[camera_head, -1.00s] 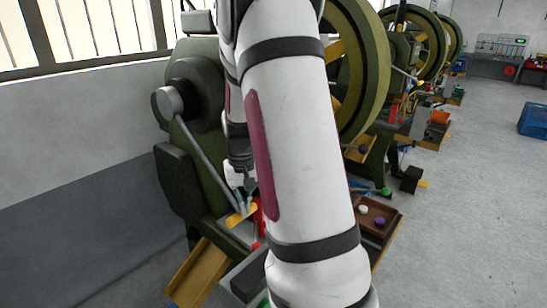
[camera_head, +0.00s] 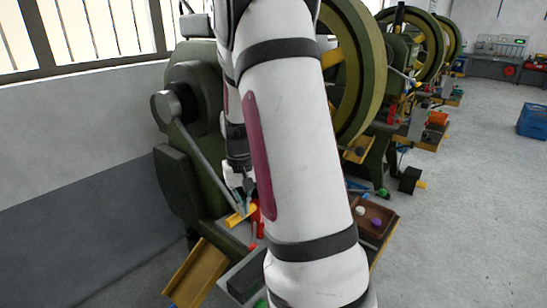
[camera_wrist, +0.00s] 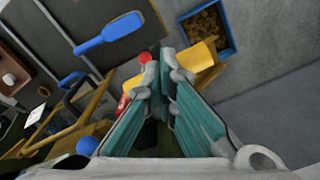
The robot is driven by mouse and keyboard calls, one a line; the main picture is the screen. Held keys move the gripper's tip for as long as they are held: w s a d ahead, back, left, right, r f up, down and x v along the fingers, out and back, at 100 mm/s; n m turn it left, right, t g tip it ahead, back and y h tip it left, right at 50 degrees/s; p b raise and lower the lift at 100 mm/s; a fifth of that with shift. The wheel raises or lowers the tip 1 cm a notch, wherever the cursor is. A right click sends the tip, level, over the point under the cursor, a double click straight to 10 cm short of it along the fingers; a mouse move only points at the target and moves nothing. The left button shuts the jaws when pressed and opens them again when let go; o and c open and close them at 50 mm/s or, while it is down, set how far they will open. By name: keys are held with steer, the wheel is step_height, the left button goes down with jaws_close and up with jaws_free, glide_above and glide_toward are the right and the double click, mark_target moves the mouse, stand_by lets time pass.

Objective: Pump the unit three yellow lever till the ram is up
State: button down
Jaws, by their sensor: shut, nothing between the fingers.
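My gripper (camera_head: 242,200) hangs at the front of the nearest green press (camera_head: 205,120), left of my white arm. In the wrist view its teal fingers (camera_wrist: 163,75) are together at the tips with nothing held. In the head view a yellow piece (camera_head: 240,216) shows just below the fingers, beside a red part (camera_head: 261,218). I cannot make out a unit number or the ram; my arm covers part of the press.
In the wrist view, a blue bin (camera_wrist: 231,45) with brown bits stands at upper right, and a blue-handled tool (camera_wrist: 110,32) lies at upper left. A yellow chute (camera_head: 197,275) slopes down in front. A brown tray (camera_head: 385,232) sits right of my arm. Open floor lies at far right.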

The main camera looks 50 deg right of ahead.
steer(key=s+r+p, duration=0.4)
steer(key=r+p, duration=0.1)
steer(key=r, duration=0.5)
steer(key=shift+s+a+r+p, duration=0.15)
steer(key=shift+s+p, duration=0.15)
steer(key=shift+p, duration=0.1)
stand_by(0.4)
steer(key=shift+f, duration=0.75)
steer(key=shift+w+f+b, duration=0.35)
steer(key=shift+f, duration=0.5)
steer(key=shift+w+f+b, duration=0.35)
steer(key=shift+w+f, duration=0.05)
steer(key=shift+f, duration=0.5)
steer(key=shift+w+f+b, duration=0.35)
steer(key=shift+f, duration=0.6)
